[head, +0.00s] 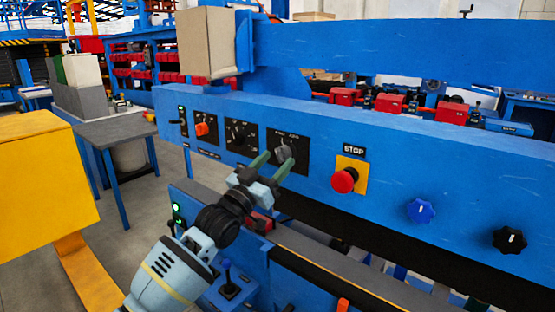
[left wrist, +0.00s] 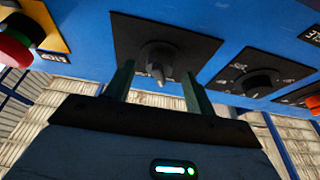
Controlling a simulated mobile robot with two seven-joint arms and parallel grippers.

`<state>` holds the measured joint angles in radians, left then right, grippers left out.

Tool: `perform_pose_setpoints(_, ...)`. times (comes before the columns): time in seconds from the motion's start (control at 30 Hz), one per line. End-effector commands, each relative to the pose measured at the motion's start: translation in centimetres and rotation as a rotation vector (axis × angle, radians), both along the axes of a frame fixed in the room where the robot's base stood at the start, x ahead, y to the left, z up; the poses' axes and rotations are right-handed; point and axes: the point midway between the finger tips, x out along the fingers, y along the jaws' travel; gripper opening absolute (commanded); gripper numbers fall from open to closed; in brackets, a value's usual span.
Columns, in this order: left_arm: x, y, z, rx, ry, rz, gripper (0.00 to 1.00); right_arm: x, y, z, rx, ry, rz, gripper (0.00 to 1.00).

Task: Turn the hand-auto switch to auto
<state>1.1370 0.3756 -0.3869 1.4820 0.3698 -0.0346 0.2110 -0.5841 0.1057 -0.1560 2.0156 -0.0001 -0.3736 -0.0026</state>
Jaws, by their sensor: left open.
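The hand-auto switch (head: 283,153) is a grey knob on a black plate in the middle of the blue panel (head: 313,142). In the left wrist view the knob (left wrist: 158,62) shows close up, its pointer toward the gripper. My left gripper (head: 272,164) is just in front of the switch, fingers apart. In the left wrist view the two green fingers (left wrist: 157,84) stand on either side below the knob, with nothing between them. Contact with the knob cannot be told. The plate's lettering is too small to read surely. My right gripper is not in view.
A red STOP button (head: 344,180) on a yellow plate is right of the switch. Blue (head: 421,211) and black (head: 509,240) knobs sit further right. A black dial (head: 240,138) and an orange switch (head: 202,129) are to the left. A blue ledge lies below.

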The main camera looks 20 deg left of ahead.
Motion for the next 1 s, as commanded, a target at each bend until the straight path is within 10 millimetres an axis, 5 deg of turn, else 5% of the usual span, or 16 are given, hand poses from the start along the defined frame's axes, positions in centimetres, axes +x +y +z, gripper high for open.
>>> perform_pose_setpoints(0.53,1.5,-0.6,0.6,0.0,0.0,-0.001,0.55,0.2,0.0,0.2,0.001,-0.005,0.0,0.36)
perform_pose_setpoints(0.87,1.5,-0.6,0.6,0.001,0.001,-0.001,0.12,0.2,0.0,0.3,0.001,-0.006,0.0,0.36)
perform_pose_setpoints(1.0,1.5,-0.6,0.6,0.005,-0.001,0.0,0.11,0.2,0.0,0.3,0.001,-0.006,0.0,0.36)
